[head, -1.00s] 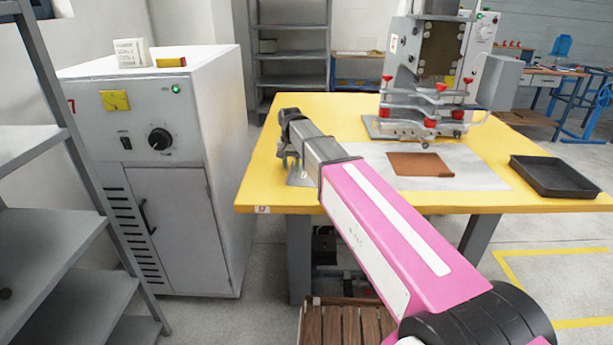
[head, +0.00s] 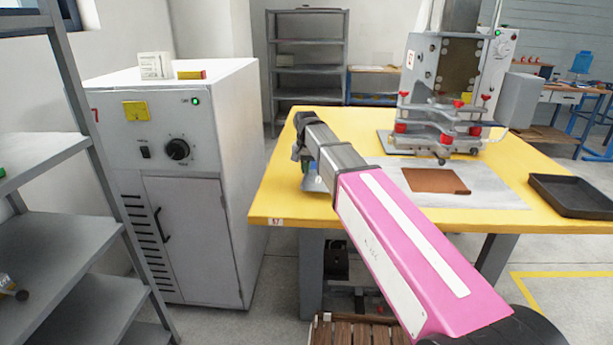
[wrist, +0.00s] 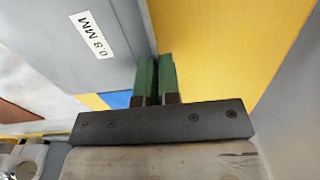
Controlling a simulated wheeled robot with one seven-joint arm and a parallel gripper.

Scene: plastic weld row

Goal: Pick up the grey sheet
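The grey sheet (wrist: 60,35), with a white 0.8 MM label, fills the upper left of the wrist view. A small part of the sheet (head: 313,184) shows below my gripper in the head view, by the table's left side. My gripper (wrist: 157,80) has two green fingers close together at the sheet's right edge, where a thin dark strip runs between them. It looks shut on that edge. In the head view my gripper (head: 303,160) is partly hidden by my arm. I cannot tell whether the sheet touches the table.
A blue patch (wrist: 117,100) shows beside the sheet. A brown sheet (head: 435,181) lies on a pale mat (head: 490,198) on the yellow table (head: 272,195), before a press (head: 440,110). A black tray (head: 575,196) is at right. A white cabinet (head: 190,215) stands at left.

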